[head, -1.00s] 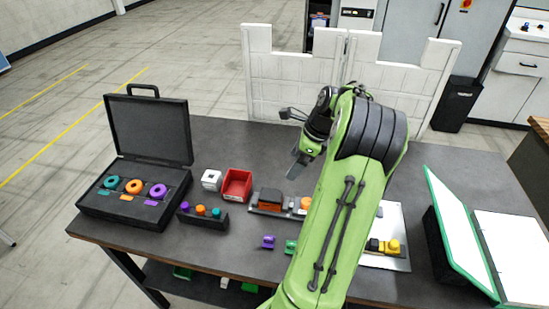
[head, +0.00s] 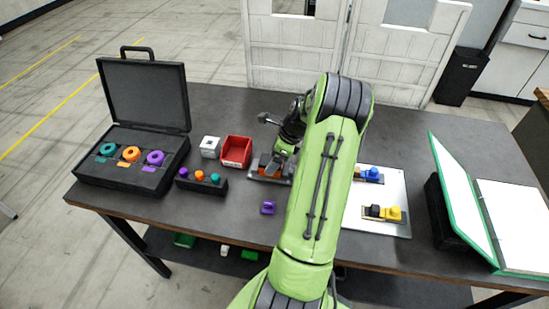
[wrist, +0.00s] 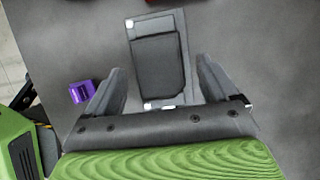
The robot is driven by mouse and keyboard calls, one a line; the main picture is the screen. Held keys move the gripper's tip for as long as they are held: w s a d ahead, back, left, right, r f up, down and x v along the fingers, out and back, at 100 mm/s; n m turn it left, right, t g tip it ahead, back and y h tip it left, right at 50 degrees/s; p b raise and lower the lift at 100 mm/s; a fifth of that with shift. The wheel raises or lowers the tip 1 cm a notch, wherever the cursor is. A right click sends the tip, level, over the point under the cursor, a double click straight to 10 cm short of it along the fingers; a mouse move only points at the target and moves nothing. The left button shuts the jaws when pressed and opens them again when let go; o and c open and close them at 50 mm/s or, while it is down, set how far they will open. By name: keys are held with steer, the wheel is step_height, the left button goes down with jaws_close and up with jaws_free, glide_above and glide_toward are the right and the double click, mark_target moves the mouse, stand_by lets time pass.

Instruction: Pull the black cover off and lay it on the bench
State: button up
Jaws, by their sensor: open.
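In the wrist view the black cover (wrist: 158,62) is a dark rectangular block on a narrow grey plate (wrist: 140,27). My gripper (wrist: 160,68) is open, with one finger on each side of the cover and a visible gap on both sides. Its height above the cover is hard to judge. In the head view my gripper (head: 272,163) is low over the middle of the bench (head: 190,238), beside the red bin. My arm hides much of the fixture there, and the cover cannot be made out clearly.
A red bin (head: 236,152) and white cube (head: 210,147) stand left of the gripper. A purple piece (head: 267,207) lies nearer the front. An open black case (head: 130,160) is at left; a white plate (head: 400,190) with blue and yellow parts is at right.

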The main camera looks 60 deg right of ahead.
steer(key=c, duration=1.4)
steer(key=shift+r, duration=0.1)
steer(key=shift+c, duration=0.3)
steer(key=shift+w+d+r+p, duration=0.1)
steer(key=shift+w+r+p, duration=0.05)
steer(key=shift+r+p, duration=0.15)
steer(key=shift+r, duration=0.25)
steer(key=shift+c, duration=0.5)
steer(key=shift+r+p, duration=0.35)
steer(key=shift+p, duration=0.15)
step_height(320, 180, up, 4)
steer(key=p, duration=0.4)
steer(key=shift+r, duration=0.1)
